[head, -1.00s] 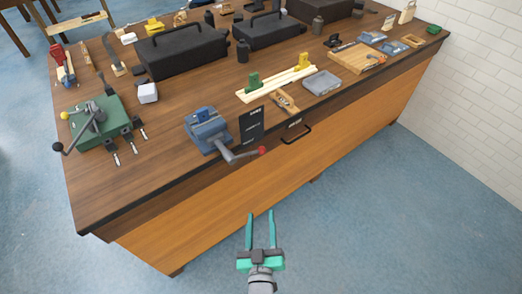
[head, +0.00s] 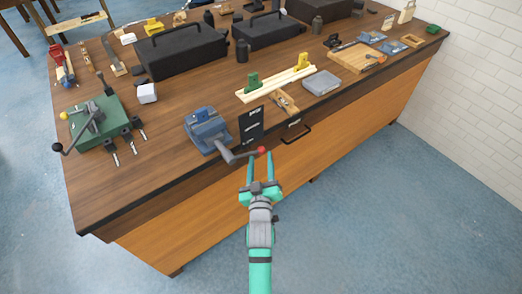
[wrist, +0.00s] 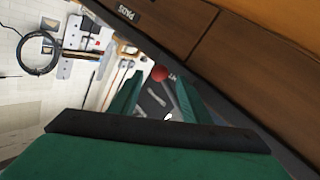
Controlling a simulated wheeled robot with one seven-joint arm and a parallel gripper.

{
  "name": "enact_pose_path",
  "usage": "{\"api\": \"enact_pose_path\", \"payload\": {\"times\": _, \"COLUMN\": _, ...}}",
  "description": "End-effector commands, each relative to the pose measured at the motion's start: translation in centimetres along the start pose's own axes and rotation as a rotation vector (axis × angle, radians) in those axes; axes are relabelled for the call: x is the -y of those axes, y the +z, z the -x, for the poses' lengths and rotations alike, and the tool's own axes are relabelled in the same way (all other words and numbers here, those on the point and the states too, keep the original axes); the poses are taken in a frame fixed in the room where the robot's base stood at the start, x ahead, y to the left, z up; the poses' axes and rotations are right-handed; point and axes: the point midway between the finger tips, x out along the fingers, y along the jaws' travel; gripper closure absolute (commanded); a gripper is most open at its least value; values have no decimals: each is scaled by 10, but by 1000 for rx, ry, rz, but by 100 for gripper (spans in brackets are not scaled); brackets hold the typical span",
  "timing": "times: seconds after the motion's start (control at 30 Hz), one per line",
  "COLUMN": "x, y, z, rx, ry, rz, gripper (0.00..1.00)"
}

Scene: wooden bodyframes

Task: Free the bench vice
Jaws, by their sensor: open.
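The blue bench vice (head: 207,128) is mounted at the front edge of the wooden workbench. Its grey handle (head: 236,156) reaches out past the edge to the right and ends in a red knob (head: 262,150). My gripper (head: 259,160) is open in front of the bench, its fingertips close to the red knob. In the wrist view the red knob (wrist: 160,73) shows between and just beyond the two green fingers (wrist: 158,95). I cannot tell whether a finger touches it. Whether the vice jaws hold anything is unclear.
A dark labelled card (head: 251,125) stands beside the vice. A drawer handle (head: 296,134) is on the bench front (head: 330,148). A green machine with levers (head: 98,122) is at the left. Pale wooden strips (head: 275,85) lie behind. The floor in front is clear.

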Motion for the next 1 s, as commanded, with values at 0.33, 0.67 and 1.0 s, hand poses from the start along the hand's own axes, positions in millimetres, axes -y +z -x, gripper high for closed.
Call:
{"api": "enact_pose_path", "payload": {"times": 0.33, "x": 0, "y": 0, "z": -45, "rx": -1, "ry": 0, "rz": 0, "gripper": 57}}
{"api": "enact_pose_path", "payload": {"times": 0.67, "x": 0, "y": 0, "z": -52, "rx": 0, "ry": 0, "rz": 0, "gripper": 57}}
{"api": "enact_pose_path", "payload": {"times": 1.0, "x": 0, "y": 0, "z": -52, "rx": 0, "ry": 0, "rz": -1, "gripper": 100}}
